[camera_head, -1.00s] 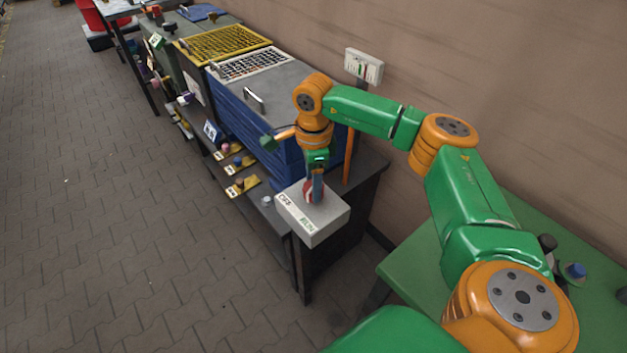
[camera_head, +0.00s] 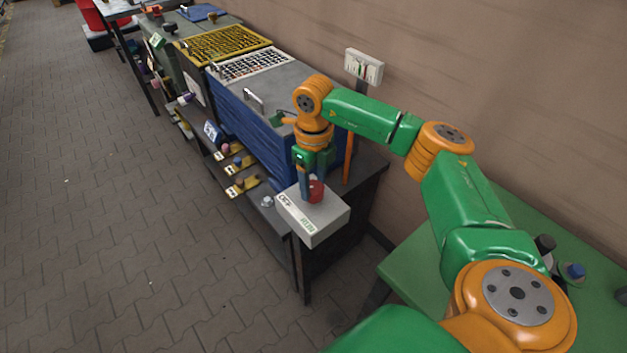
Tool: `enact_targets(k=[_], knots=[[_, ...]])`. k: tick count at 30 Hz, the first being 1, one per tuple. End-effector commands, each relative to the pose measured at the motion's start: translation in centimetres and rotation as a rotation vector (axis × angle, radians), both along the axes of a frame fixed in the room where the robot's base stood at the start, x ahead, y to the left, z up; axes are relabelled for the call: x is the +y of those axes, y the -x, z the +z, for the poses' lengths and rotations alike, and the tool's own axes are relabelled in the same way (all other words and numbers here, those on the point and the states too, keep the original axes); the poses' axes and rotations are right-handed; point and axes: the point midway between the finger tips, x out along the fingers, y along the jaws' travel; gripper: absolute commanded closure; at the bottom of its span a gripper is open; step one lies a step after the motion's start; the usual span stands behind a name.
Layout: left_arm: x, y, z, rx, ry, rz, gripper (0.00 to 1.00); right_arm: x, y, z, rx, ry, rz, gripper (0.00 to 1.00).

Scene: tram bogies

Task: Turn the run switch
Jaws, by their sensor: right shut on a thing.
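The run switch is a grey box (camera_head: 318,224) on the near end of the dark bench, with an OFF label at its left and a green RUN label at its right on the front face. Its red knob (camera_head: 317,190) stands on the top. My right gripper (camera_head: 310,193) reaches down from above and is shut on the red knob. The fingers hide part of the knob. My left gripper is not in view.
A blue ribbed tank (camera_head: 245,130) with a grey lid stands behind the box. Small knobs on yellow plates (camera_head: 242,187) line the bench front. A green table (camera_head: 410,268) is at the right, below my arm. A wall outlet box (camera_head: 364,66) hangs at the back. The paved floor at left is clear.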

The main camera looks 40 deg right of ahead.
Motion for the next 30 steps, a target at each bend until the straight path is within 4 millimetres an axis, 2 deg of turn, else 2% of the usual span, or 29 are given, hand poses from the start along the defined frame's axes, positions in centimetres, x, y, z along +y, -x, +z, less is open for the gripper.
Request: enact_targets(k=[10,27,28,30], knots=[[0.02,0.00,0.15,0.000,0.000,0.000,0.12,-0.04,-0.07,0.12,-0.003,0.001,-0.137,0.98],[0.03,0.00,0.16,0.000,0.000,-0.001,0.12,-0.05,-0.08,0.12,-0.003,0.000,-0.166,0.98],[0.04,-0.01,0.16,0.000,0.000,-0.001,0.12,-0.04,-0.08,0.12,-0.003,0.000,-0.165,0.37],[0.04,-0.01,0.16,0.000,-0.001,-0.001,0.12,-0.04,-0.07,0.11,-0.003,0.000,-0.165,0.18]])
